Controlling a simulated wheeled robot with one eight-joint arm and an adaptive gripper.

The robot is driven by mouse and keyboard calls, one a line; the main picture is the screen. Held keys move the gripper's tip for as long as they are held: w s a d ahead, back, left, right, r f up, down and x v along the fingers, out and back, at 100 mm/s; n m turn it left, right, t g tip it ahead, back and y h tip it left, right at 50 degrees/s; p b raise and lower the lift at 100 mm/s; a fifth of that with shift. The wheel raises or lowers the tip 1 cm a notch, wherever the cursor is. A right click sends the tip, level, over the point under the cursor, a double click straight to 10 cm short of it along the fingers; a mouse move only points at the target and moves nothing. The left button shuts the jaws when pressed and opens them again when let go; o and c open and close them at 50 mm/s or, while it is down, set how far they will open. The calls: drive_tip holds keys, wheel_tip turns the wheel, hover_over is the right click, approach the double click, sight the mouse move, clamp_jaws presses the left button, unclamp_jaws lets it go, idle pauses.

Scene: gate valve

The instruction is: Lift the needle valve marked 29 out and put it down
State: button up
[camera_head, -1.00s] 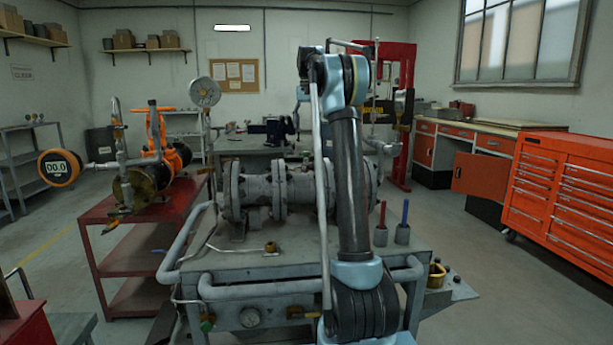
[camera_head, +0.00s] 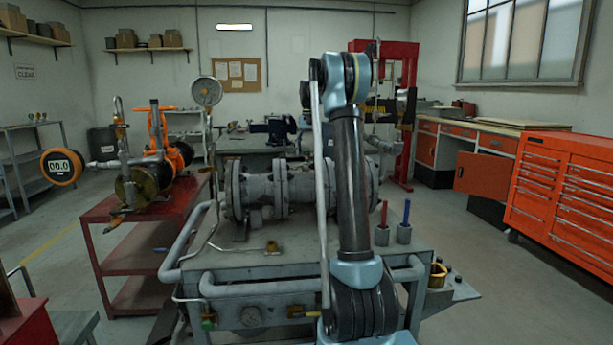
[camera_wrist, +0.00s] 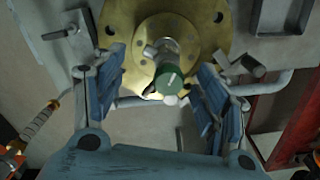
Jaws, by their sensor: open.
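In the wrist view, a small valve with a round green cap (camera_wrist: 169,80) and a grey metal body stands in the middle of a round brass flange (camera_wrist: 128,32). No number 29 can be read on it. My gripper (camera_wrist: 162,62) is open, with one blue-padded finger on each side of the valve. Clear gaps show between the pads and the green cap, so they do not appear to touch it. In the head view, my arm hides the gripper and the valve cannot be made out.
A grey flanged pipe assembly (camera_head: 252,190) lies on the workbench (camera_head: 330,249). Two small holders with a red and a blue tool (camera_head: 406,212) stand right of my arm. A red cart (camera_head: 125,262) with orange equipment is at left, and an orange tool chest (camera_head: 570,190) at right.

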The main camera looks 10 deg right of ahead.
drive_tip(key=shift+w+f, duration=0.1)
drive_tip(key=shift+f, duration=2.5)
drive_tip(key=shift+c, duration=0.3)
clamp_jaws()
